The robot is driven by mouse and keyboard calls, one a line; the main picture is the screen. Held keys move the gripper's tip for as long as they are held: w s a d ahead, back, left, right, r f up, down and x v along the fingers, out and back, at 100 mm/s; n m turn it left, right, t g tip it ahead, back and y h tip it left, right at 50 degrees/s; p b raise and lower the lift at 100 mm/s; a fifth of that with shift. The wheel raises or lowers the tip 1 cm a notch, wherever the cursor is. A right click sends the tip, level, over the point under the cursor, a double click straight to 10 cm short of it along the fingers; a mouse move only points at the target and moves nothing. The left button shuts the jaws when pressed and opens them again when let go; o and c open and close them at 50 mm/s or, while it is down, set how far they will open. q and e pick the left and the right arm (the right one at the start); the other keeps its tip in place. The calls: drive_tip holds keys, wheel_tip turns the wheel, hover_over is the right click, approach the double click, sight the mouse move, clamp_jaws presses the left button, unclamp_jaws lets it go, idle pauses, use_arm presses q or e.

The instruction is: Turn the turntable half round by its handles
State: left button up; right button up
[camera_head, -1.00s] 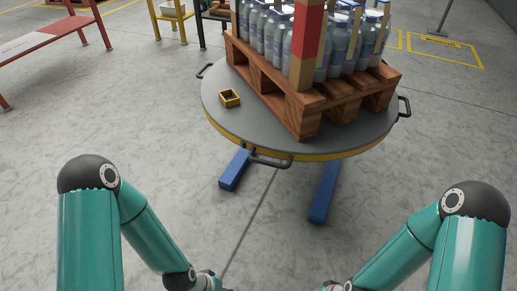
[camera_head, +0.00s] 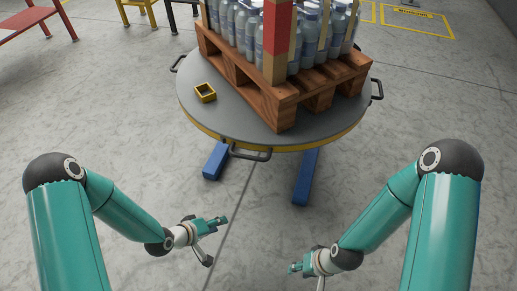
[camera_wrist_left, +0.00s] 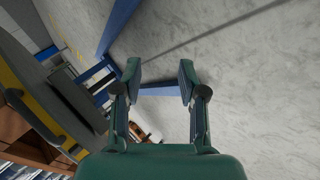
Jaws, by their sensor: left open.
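The turntable (camera_head: 228,113) is a round grey disc with a yellow rim. It carries a wooden pallet (camera_head: 283,111) of wrapped bottles. Dark handles show at its front (camera_head: 250,155), right (camera_head: 377,89) and left (camera_head: 178,64). My left gripper (camera_head: 217,241) is open and empty, below and in front of the front handle, apart from it. My right gripper (camera_head: 306,277) looks open and empty near the bottom edge, partly cut off.
Blue legs (camera_head: 215,160) (camera_head: 306,176) stick out under the turntable. A red table (camera_head: 28,17) and a yellow stand (camera_head: 138,10) stand at the back left. The floor between my arms and turntable is clear.

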use_arm(q)
drive_tip(key=w+r+n+t+h+p, duration=0.25)
drive_tip(key=w+r+p, duration=0.2)
drive_tip(key=r, duration=0.45)
drive_tip(key=t+h+p, duration=0.1)
drive_tip(key=h+p, duration=0.1)
drive_tip(key=h, duration=0.2)
approach(257, 160)
drive_tip(key=shift+n+h, duration=0.25)
drive_tip(key=shift+n, duration=0.1)
drive_tip(key=x, duration=0.3)
drive_tip(key=b+x, duration=0.1)
drive_tip(key=x, duration=0.3)
drive_tip(key=b+x, duration=0.1)
drive_tip(key=x, duration=0.2)
drive_tip(key=shift+w+a+f, duration=0.1)
drive_tip(key=shift+w+f, duration=0.25)
use_arm(e)
wheel_tip(257, 160, up, 6)
drive_tip(key=shift+r, duration=0.15)
use_arm(q)
clamp_jaws()
drive_tip(key=shift+d, duration=0.2)
drive_tip(key=shift+a+f, duration=0.1)
drive_tip(key=shift+a, duration=0.1)
